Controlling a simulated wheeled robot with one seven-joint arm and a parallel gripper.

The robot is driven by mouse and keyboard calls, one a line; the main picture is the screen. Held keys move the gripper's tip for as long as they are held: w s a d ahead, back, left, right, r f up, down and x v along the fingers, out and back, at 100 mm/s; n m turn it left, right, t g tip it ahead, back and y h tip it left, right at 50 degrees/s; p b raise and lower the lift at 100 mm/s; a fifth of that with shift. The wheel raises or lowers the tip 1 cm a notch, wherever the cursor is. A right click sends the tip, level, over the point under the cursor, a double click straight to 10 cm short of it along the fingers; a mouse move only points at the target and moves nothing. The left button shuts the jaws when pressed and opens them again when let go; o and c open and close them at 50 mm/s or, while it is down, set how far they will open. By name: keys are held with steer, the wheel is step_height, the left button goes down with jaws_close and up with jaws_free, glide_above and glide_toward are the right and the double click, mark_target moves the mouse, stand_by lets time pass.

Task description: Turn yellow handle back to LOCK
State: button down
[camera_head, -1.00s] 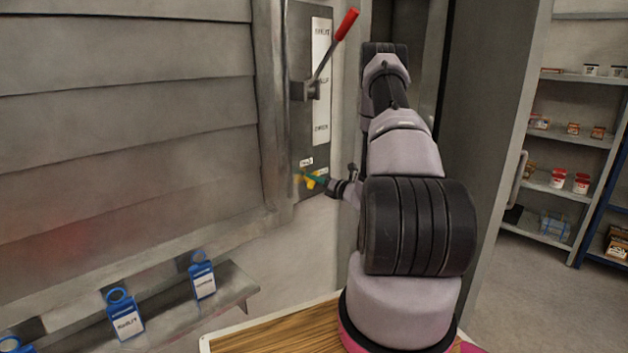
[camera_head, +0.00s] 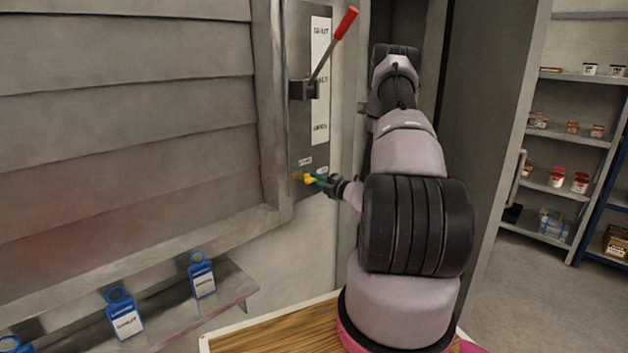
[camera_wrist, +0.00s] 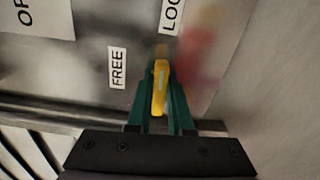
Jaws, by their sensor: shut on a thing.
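The yellow handle (camera_head: 310,179) sits low on the grey lever panel, below the long red-tipped lever. In the wrist view the handle (camera_wrist: 159,88) stands between my two green fingers, its far end near the panel. My gripper (camera_wrist: 162,94) is shut on it; in the head view the gripper (camera_head: 318,178) reaches it from the right. In the wrist view the FREE label (camera_wrist: 117,67) is left of the handle, and the LOCK label (camera_wrist: 171,16), partly cut off, is above it and slightly right. The handle's pivot is partly hidden.
The red-tipped lever (camera_head: 335,44) sticks out from the panel (camera_head: 304,130) above my gripper. A slatted shutter (camera_head: 130,110) fills the left. Blue tags (camera_head: 202,276) stand on a ledge below. Shelves with cans (camera_head: 570,135) are at the far right.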

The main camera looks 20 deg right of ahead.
steer(key=shift+d+m, duration=0.1)
steer(key=shift+m, duration=0.5)
steer(key=c, duration=0.8)
jaws_free()
steer(key=v, duration=1)
steer(key=shift+s+d, duration=0.1)
steer(key=shift+s, duration=0.3)
